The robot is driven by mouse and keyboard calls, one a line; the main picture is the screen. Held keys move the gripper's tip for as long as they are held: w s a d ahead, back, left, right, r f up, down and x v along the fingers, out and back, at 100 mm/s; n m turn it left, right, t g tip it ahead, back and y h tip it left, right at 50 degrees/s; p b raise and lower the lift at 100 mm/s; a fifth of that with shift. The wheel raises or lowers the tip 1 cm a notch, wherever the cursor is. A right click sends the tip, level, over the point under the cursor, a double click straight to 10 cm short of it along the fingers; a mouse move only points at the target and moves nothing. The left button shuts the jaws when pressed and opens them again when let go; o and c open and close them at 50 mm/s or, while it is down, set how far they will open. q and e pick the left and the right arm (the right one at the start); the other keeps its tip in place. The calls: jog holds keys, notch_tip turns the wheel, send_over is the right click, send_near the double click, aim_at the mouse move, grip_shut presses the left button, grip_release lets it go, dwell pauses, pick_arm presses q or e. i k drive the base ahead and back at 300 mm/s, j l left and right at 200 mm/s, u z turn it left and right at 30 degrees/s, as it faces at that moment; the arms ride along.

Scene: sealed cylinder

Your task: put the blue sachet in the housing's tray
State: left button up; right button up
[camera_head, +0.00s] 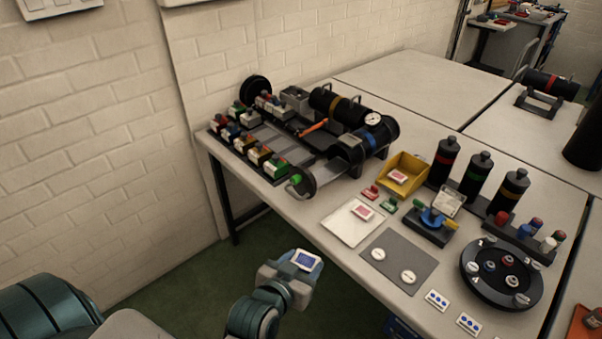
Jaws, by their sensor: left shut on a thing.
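The blue sachet (307,260) is a small white-edged packet with a blue face. My left gripper (293,270) is shut on it and holds it above the floor, just off the table's front edge. The housing (370,135) is a black cylinder with a gauge, lying on the table. Its grey tray (336,160) sticks out at the near left end, with a round dark end plate (303,184) and a green knob at its tip. The tray's inside is too small to make out. My right gripper is out of view.
Dark racks of coloured fittings (262,158) stand left of the housing. Right of it are a yellow bin (404,173), a white mat (352,222) with a red sachet, a grey mat (399,260), black bottles (479,172) and a round black dish (501,272).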

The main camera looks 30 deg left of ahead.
aim_at(325, 174)
jog(key=i+j+u, duration=0.15)
jog(key=j+u, duration=0.25)
jog(key=i+j+u, duration=0.15)
jog(key=j+u, duration=0.15)
jog(key=u, duration=0.15)
jog(key=i+j+u, duration=0.25)
jog(key=u, duration=0.15)
jog(key=i+j, duration=0.15)
jog(key=i, duration=0.15)
jog(key=i+j+u, duration=0.15)
jog(key=i, duration=0.15)
jog(key=i+z, duration=0.15)
jog(key=z, duration=0.3)
jog(key=i+j+z, duration=0.1)
jog(key=z, duration=0.35)
jog(key=i+j+z, duration=0.1)
jog(key=z, duration=0.35)
jog(key=i+j+z, duration=0.1)
jog(key=j+z, duration=0.15)
jog(key=z, duration=0.2)
jog(key=j+z, duration=0.2)
jog(key=z, duration=0.3)
jog(key=j+z, duration=0.25)
jog(key=z, duration=0.2)
jog(key=j+z, duration=0.25)
jog(key=z, duration=0.2)
jog(key=i, duration=0.05)
